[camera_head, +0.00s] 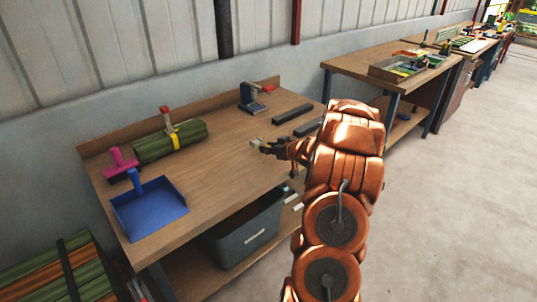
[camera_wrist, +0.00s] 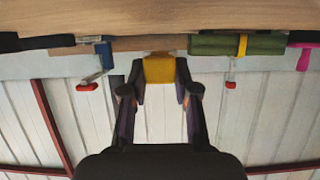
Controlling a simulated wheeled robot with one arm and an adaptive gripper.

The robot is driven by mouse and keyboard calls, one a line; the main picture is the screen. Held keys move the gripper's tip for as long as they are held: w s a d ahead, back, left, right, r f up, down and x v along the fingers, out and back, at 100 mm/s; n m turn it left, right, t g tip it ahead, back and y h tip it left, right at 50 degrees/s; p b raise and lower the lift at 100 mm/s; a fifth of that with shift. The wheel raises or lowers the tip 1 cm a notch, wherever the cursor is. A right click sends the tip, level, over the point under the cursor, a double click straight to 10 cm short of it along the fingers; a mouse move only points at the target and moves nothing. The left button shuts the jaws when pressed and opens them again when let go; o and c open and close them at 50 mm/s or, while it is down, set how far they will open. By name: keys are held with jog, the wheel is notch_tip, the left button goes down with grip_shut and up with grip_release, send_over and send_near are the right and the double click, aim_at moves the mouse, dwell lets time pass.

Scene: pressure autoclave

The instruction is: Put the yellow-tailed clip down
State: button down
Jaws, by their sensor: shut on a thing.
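The yellow-tailed clip shows in the wrist view as a yellow block (camera_wrist: 159,68) between my fingertips. My gripper (camera_wrist: 160,90) is shut on it. In the head view my gripper (camera_head: 265,147) is over the middle right of the wooden workbench (camera_head: 225,160), with a small pale end of the clip (camera_head: 256,142) sticking out to the left. The rest of the clip is hidden by the fingers or too small to make out. I cannot tell whether it touches the bench top.
A green bundle (camera_head: 150,148) with a yellow strap, a pink tool (camera_head: 122,162) and a blue dustpan (camera_head: 150,206) lie at left. A blue-grey tool (camera_head: 251,101) and dark bars (camera_head: 294,114) lie behind my gripper. A grey bin (camera_head: 245,233) sits below. The bench middle is clear.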

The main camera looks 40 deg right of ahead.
aim_at(268, 160)
jog(key=shift+w, duration=0.15)
jog(key=shift+d+f, duration=0.1)
jog(key=shift+f, duration=1.7)
jog(key=shift+f, duration=0.2)
jog(key=c, duration=0.9)
grip_release()
jog(key=shift+o, duration=0.2)
jog(key=shift+r, duration=0.15)
